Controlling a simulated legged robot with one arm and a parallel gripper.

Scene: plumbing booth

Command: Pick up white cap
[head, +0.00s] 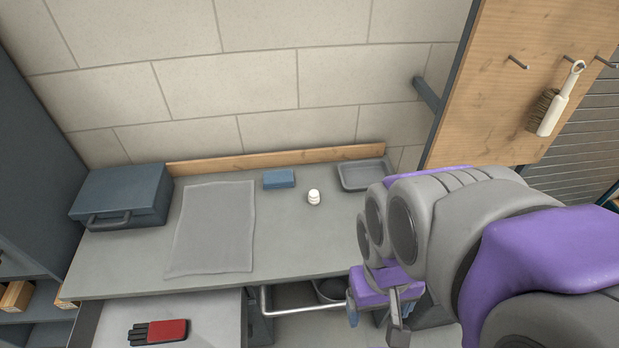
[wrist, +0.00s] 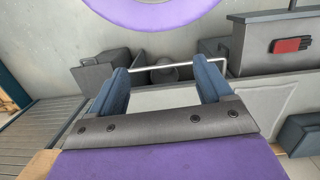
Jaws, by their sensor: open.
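The white cap (head: 314,197) stands on the grey bench top (head: 290,240), right of the middle, in front of a blue block. My gripper (wrist: 163,88) is open and empty in the wrist view, its two blue fingers well apart. The gripper is apart from the cap. I do not make out the cap in the wrist view.
A blue toolbox (head: 122,196), a grey mat (head: 213,228), a blue block (head: 279,179) and a grey tray (head: 362,175) are on the bench. A metal rail (head: 300,310) runs below its front edge. A red-black glove (head: 158,332) lies lower left. A brush (head: 555,100) hangs on the wooden board.

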